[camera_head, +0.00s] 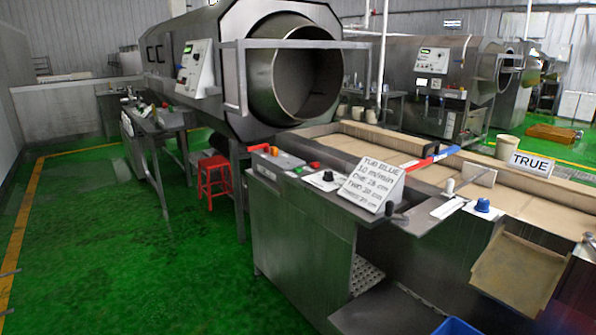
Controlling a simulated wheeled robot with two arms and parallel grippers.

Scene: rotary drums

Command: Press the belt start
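A white plate with a black knob (328,176) lies nearer. No readable label marks a belt start. The tan belt surface (400,152) runs behind the bench. Two thin grey tips, apart with floor between them, show at the left edge and look like my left gripper (8,292), far from the buttons. A grey piece at the right edge may be my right gripper (590,242); its fingers are unclear.
A white sign (372,185) with printed text stands by the knob. A blue knob (482,205) and a red-and-blue bar (430,158) are farther right. A large drum (293,75) stands behind; a red stool (214,175) is left. The green floor at left is clear.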

